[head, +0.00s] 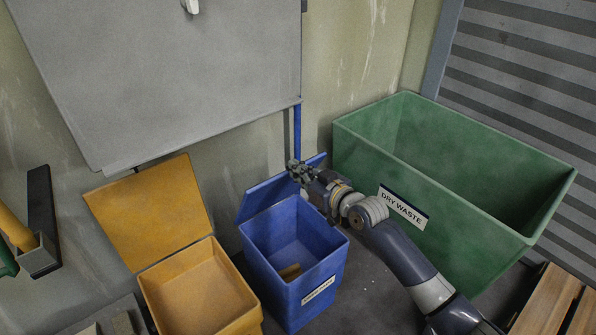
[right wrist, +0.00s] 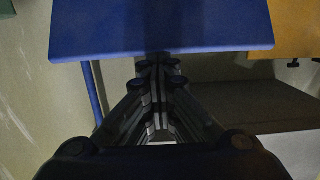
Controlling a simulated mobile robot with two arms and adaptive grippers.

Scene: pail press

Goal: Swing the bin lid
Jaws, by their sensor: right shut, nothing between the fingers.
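My right gripper (head: 295,168) is shut and empty at the lid's upper edge. In the right wrist view, the closed fingertips (right wrist: 158,70) lie right at the edge of the blue lid (right wrist: 160,25); I cannot tell whether they touch. My left gripper is not in view.
A yellow bin (head: 200,292) with its lid (head: 150,210) open stands left of the blue bin. A large green "DRY WASTE" container (head: 440,195) stands to the right, beside my right arm. A grey board (head: 190,80) hangs behind. Wooden slats (head: 550,300) lie at lower right.

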